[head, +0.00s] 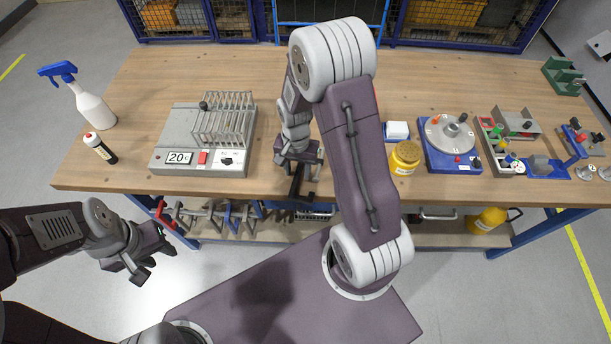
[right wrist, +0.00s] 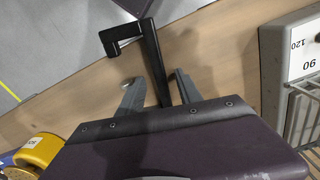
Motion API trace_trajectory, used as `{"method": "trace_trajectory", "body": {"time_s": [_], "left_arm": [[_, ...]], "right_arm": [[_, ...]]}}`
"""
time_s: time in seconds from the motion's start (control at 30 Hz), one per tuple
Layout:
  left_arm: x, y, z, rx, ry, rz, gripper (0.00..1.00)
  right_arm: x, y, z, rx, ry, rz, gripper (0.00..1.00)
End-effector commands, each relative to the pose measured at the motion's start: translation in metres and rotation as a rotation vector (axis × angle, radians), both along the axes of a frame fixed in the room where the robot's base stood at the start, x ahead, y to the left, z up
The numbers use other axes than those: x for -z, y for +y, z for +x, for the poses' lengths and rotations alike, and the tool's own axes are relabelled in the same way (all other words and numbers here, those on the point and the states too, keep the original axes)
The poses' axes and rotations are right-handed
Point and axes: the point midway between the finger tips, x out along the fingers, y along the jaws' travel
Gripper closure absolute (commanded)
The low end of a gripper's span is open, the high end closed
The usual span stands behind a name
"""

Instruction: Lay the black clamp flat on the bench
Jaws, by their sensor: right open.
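The black clamp (head: 296,184) is at the front edge of the bench (head: 130,190), below my right gripper (head: 300,168). In the right wrist view the clamp (right wrist: 154,65) is a long black bar with a hooked end, which reaches past the bench edge in the picture. My right gripper (right wrist: 158,92) is open, with one finger on each side of the bar and gaps visible. The near end of the bar is hidden by the gripper body. I cannot tell whether the clamp fully rests on the bench. My left gripper (head: 152,262) is open and empty, off the bench's front left.
A grey heated unit with a wire rack (head: 200,158) stands left of my right gripper. A yellow jar (head: 404,158) and a blue rotary jig (head: 450,160) stand to the right. Several clamps (head: 225,215) hang below the front edge. A spray bottle (head: 92,105) stands far left.

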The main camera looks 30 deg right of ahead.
Motion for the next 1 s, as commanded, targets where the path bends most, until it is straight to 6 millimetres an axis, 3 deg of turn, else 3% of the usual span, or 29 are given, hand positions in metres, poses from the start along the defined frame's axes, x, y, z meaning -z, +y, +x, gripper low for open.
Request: {"method": "trace_trajectory", "body": {"time_s": [0.23,0.4,1.0], "left_arm": [[0.0004,0.0000,0.0000,0.000,0.000,0.000,0.64],[0.0004,0.0000,0.0000,0.000,0.000,0.000,0.64],[0.0003,0.0000,0.0000,0.000,0.000,0.000,0.64]], "right_arm": [[0.0044,-0.0001,0.0002,0.000,-0.001,0.000,0.58],[0.0043,-0.0001,0.0002,0.000,-0.001,0.000,1.00],[0.0039,-0.0001,0.0004,0.000,-0.002,-0.001,1.00]]}}
